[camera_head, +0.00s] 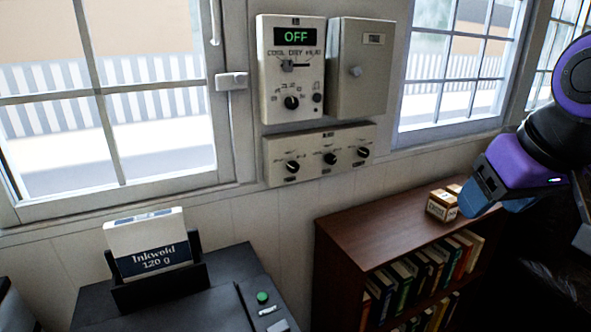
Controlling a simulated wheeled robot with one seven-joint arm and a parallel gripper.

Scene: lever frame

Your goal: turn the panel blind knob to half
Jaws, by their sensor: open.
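A beige lower panel (318,153) on the wall carries a row of three black knobs: a left knob (292,167), a middle knob (330,158) and a right knob (363,152). The labels are too small to read, so I cannot tell which one is the blind knob. The pointer settings are also too small to read surely. My gripper (484,203) is at the right, above the bookshelf and well apart from the panel. It is open, and I see nothing held in it.
Above is a control box (291,105) showing "OFF", with a slider and dial, beside a closed cabinet (360,92). Small boxes (441,205) stand on the bookshelf (365,222) near my gripper. A printer (190,300) stands lower left. Windows flank the panels.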

